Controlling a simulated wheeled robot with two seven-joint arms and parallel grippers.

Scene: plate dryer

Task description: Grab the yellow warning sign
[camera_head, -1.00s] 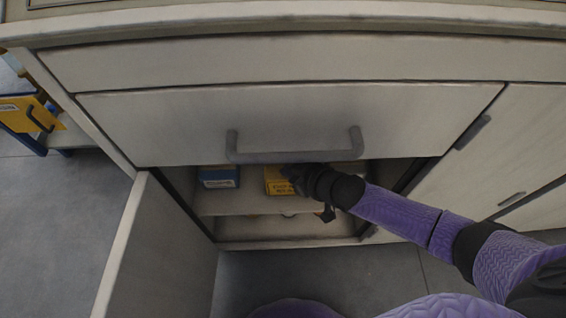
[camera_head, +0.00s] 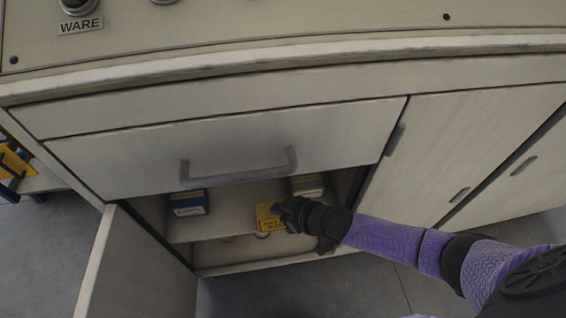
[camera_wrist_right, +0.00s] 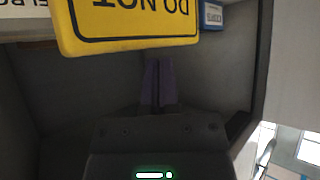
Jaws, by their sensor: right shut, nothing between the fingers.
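The yellow warning sign (camera_head: 268,217) is at the front of the upper shelf inside the open cabinet. In the right wrist view the sign (camera_wrist_right: 130,22) fills the top, its "DO NOT" text upside down. My right gripper (camera_head: 284,210) is at the sign's right side in the head view. In the wrist view its dark fingers (camera_wrist_right: 152,80) are together, with nothing between them, and point toward the sign's lower edge. Whether they touch the sign cannot be told. My left gripper is not in view.
A blue box (camera_head: 188,203) stands left of the sign on the shelf, and a pale box (camera_head: 306,185) stands behind to the right. A drawer with a grey handle (camera_head: 238,174) is above the opening. The open door (camera_head: 135,265) bounds the left.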

